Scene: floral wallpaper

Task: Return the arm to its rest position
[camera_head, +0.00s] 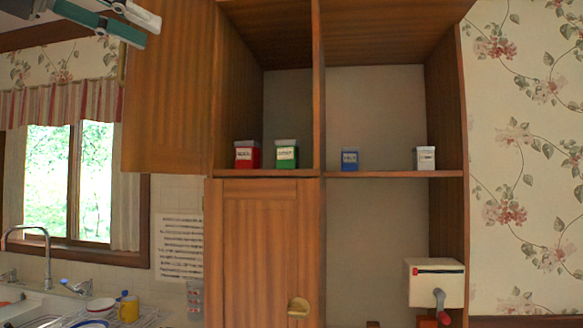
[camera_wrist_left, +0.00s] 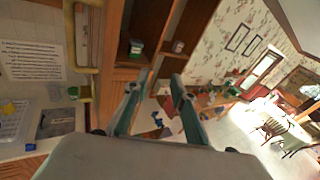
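My left gripper (camera_head: 146,27) is at the top left of the head view, in front of the upper cabinet door. Its two teal and pale fingers are apart. In the left wrist view the fingers (camera_wrist_left: 160,88) also stand apart, with nothing held between them. The rest of my left arm is mostly out of the picture. My right gripper and arm are not in either view.
An open wooden cabinet door (camera_head: 168,90) hangs close by my left gripper. Red (camera_head: 247,155), green (camera_head: 286,155), blue (camera_head: 349,160) and white (camera_head: 426,159) containers stand on the shelf. A cream box with a crank (camera_head: 435,280) is lower right.

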